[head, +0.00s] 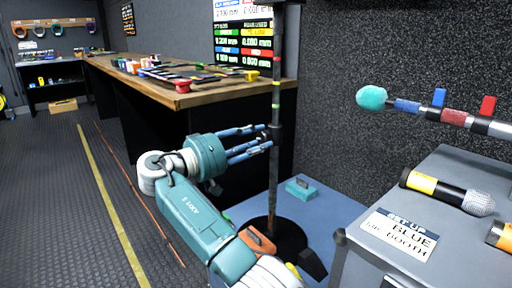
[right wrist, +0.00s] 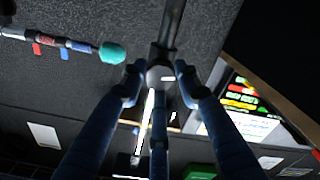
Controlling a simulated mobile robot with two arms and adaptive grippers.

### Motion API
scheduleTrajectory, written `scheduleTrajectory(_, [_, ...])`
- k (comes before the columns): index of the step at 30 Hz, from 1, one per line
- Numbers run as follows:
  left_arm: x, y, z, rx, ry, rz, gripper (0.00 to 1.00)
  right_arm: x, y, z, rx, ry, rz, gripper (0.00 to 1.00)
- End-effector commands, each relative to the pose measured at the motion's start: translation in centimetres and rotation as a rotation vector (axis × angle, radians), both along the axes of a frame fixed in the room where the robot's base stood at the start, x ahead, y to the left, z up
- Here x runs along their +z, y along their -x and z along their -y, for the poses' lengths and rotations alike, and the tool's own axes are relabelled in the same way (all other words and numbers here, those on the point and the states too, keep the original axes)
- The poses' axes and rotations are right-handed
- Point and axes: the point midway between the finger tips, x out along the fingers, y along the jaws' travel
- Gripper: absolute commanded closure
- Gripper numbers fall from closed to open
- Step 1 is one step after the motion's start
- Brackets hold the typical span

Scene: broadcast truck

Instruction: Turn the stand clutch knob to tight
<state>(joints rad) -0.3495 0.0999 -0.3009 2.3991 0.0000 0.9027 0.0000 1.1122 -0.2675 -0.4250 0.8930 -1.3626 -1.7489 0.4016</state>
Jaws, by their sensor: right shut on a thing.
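The mic stand (head: 276,95) is a thin dark upright pole with coloured bands, on a round black base (head: 278,238). Its clutch knob (head: 276,135) is a small dark piece partway up the pole, largely covered by fingertips in the head view. In the right wrist view the knob (right wrist: 160,76) sits between the blue fingers below the pole (right wrist: 172,25). My right gripper (head: 267,139) reaches it from the left and is shut on it; its fingers also show in the wrist view (right wrist: 158,82). The knob's turn angle cannot be read. My left gripper is out of view.
A grey case (head: 455,165) at right bears microphones (head: 450,192) and a card (head: 400,233). A teal-tipped microphone (head: 372,98) with blue and red flags juts in above it. A wooden workbench (head: 205,95) stands behind the stand. Floor at left is clear.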

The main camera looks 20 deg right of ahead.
Motion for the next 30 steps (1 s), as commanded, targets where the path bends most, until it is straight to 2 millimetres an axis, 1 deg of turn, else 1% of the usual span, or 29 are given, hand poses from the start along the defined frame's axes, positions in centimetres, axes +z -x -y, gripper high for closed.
scheduleTrajectory(1, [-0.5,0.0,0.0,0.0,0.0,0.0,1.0,-0.75,0.16,0.12,-0.008,-0.017,0.017,0.94])
scheduleTrajectory(10, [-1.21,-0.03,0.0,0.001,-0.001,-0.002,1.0,-0.73,0.12,0.13,-0.008,-0.055,0.119,0.94])
scheduleTrajectory(26, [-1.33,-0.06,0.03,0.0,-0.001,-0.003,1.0,-0.77,0.09,0.1,-0.007,-0.065,0.139,0.94])
scheduleTrajectory(27, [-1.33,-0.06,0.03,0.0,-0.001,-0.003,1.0,-0.77,0.09,0.1,-0.007,-0.065,0.138,0.64])
scheduleTrajectory(29, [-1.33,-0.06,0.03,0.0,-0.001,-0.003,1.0,-0.77,0.09,0.1,-0.007,-0.063,0.139,0.52])
scheduleTrajectory(30, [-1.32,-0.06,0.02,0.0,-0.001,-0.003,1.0,-0.73,0.08,0.1,-0.007,-0.063,0.14,0.49])
